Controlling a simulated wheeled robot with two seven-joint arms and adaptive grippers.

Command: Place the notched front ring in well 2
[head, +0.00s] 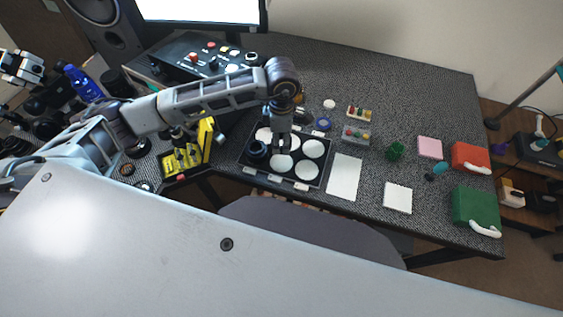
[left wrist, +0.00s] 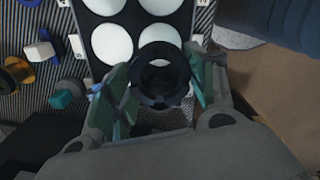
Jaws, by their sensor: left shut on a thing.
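A dark ring (head: 257,149) is at the front left well of the black tray (head: 240,163). In the left wrist view the dark ring (left wrist: 160,76) shows as a round black rim with a dark opening, between the teal fingertips. My left gripper (head: 270,144) is shut on it and points down over the tray. I cannot tell whether the ring touches the well floor or hangs just above it. The other wells show white round floors. My right gripper is not in view.
A white sheet (head: 344,177) lies right of the tray. Red (head: 470,157) and green (head: 475,208) boxes stand at the right.

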